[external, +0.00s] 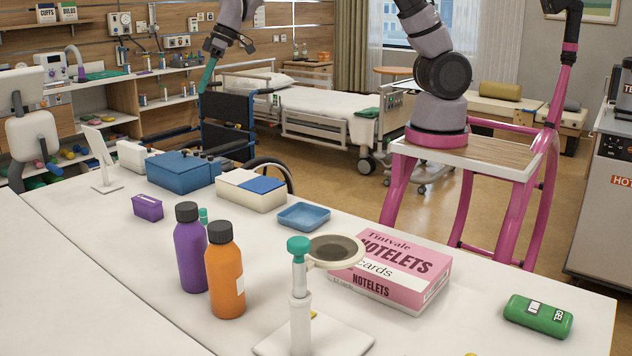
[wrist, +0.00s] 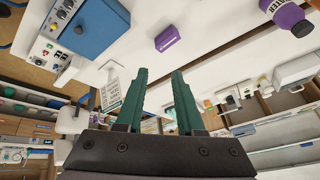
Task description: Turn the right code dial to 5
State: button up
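A blue box (external: 180,172) stands on the white table at the left of the external view. Small dark knobs show along its far side, too small to read. In the wrist view the blue box (wrist: 98,28) is at the upper left, and a pale panel (wrist: 46,50) with small dark and red round parts runs along its edge. I cannot tell which of these is the right code dial, nor its number. My gripper (external: 206,84), with teal fingers, is up in the air beyond the box. In the wrist view its fingers (wrist: 160,72) are apart, with nothing between them.
A small purple box (external: 148,207), a white-and-blue box (external: 250,190), a blue tray (external: 303,216) and a tablet stand (external: 101,160) are near the blue box. Purple (external: 190,250) and orange (external: 225,275) bottles stand nearer the camera. A wheelchair (external: 230,125) is behind the table.

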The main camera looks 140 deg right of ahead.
jog(key=g+h, duration=0.1)
jog(key=g, duration=0.1)
send_near(196, 153)
jog(key=x, duration=0.6)
jog(key=shift+s+d+f, duration=0.1)
jog(key=shift+s+d, duration=0.2)
jog(key=shift+d, duration=0.1)
jog(key=shift+w+d+f, duration=0.15)
jog(key=shift+w+f, duration=0.05)
jog(key=shift+f, duration=0.35)
grip_shut()
